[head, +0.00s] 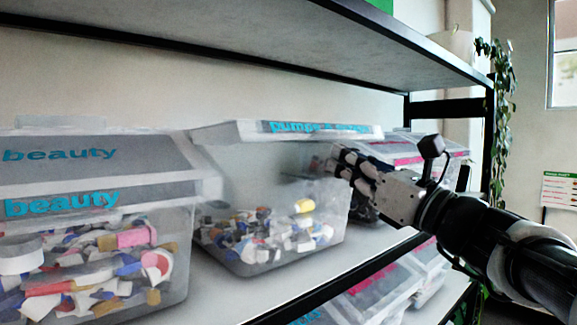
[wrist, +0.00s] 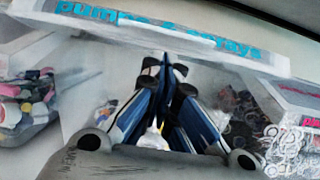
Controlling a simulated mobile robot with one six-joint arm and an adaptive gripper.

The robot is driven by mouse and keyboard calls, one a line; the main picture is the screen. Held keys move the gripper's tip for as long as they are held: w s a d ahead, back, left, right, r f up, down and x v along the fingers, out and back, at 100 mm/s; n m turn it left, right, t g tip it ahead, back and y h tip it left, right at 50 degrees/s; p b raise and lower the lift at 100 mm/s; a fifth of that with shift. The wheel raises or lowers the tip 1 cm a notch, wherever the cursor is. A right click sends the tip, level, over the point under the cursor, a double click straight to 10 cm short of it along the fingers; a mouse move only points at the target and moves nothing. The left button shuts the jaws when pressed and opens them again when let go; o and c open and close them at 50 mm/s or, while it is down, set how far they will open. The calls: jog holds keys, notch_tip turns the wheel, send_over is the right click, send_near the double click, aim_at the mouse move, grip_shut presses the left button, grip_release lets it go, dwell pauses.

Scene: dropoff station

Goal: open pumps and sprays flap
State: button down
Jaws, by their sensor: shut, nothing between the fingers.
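The pumps and sprays bin (head: 250,257) is a clear plastic bin in the middle of the shelf, with small colourful parts inside. Its flap (head: 230,132) is swung up to about level, with its blue lettering seen at a shallow angle, and the front opening below shows. My gripper (head: 338,160) is at the right part of this opening, just under the flap. In the wrist view my gripper (wrist: 165,68) has its fingers together and empty, pointing at the underside of the flap (wrist: 160,28). I cannot tell whether the fingertips touch it.
The beauty bin (head: 95,270) stands to the left with its flap down. A bin with pink lettering (head: 425,150) stands to the right, partly behind my arm. The upper shelf (head: 300,40) is close above the flap. More bins (head: 375,297) sit on the shelf below.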

jog(key=shift+s+d+r, duration=0.1)
jog(key=shift+s+r, duration=0.05)
jog(key=shift+r, duration=0.35)
notch_tip(320, 180, up, 7)
jog(key=g+p, duration=0.1)
jog(key=p, duration=0.6)
jog(key=shift+h+p, duration=0.3)
jog(key=shift+p, duration=0.05)
jog(key=shift+s, duration=0.1)
